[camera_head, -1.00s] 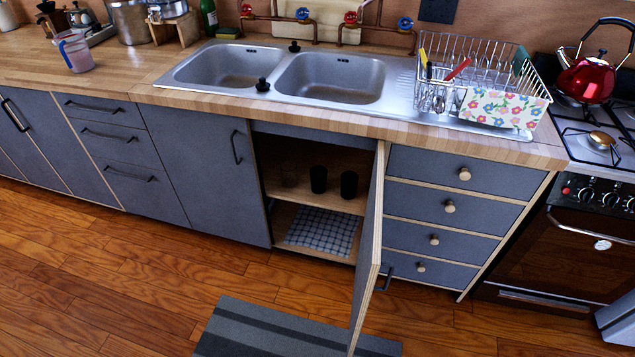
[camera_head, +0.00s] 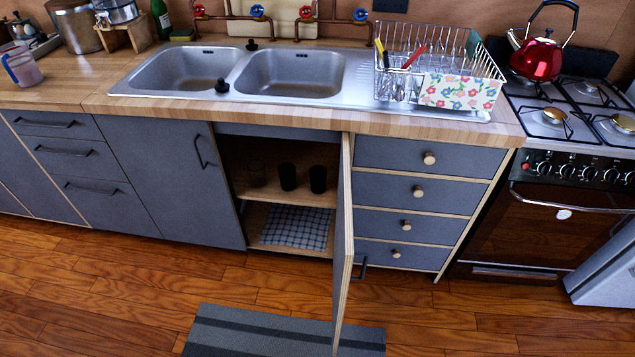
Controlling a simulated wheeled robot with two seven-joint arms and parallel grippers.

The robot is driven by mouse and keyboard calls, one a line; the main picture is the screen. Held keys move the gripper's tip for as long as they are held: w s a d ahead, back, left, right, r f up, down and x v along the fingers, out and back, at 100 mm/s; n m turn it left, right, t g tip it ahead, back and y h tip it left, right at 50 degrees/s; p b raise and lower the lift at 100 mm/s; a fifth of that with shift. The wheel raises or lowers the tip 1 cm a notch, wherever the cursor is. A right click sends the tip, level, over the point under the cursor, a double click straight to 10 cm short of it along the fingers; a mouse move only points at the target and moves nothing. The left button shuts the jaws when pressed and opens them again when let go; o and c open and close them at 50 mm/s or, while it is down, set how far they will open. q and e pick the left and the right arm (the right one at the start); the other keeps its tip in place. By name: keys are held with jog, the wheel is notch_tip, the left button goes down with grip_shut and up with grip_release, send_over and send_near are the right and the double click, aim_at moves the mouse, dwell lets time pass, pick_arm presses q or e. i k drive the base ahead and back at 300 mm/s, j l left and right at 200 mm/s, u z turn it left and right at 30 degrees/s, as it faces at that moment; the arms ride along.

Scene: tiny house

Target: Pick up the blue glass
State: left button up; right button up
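Two dark glasses stand side by side on the upper shelf (camera_head: 268,202) of the open cabinet under the sink, the left dark glass (camera_head: 287,177) and the right dark glass (camera_head: 318,179). A faint clear-looking glass (camera_head: 256,175) stands to their left in shadow. I cannot tell from the colour which of them is blue. The cabinet door (camera_head: 343,240) is swung open towards me, hinged on the right side of the opening. Neither of my grippers is in view.
A checked cloth (camera_head: 295,227) lies on the cabinet's lower level. A striped mat (camera_head: 235,330) lies on the floor in front. Drawers (camera_head: 425,190) and an oven (camera_head: 555,225) stand to the right. The sink (camera_head: 290,75) and dish rack (camera_head: 440,65) are above. The wooden floor is mostly clear.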

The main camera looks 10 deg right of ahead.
aim_at(318, 173)
jog(key=i+j+z, duration=0.3)
jog(key=i+j, duration=0.15)
jog(key=j, duration=0.15)
jog(key=i+j+z, duration=0.15)
jog(key=j, duration=0.2)
jog(key=i+j+z, duration=0.15)
jog(key=j, duration=0.25)
jog(key=i+j+z, duration=0.2)
jog(key=j, duration=0.2)
jog(key=i, duration=0.05)
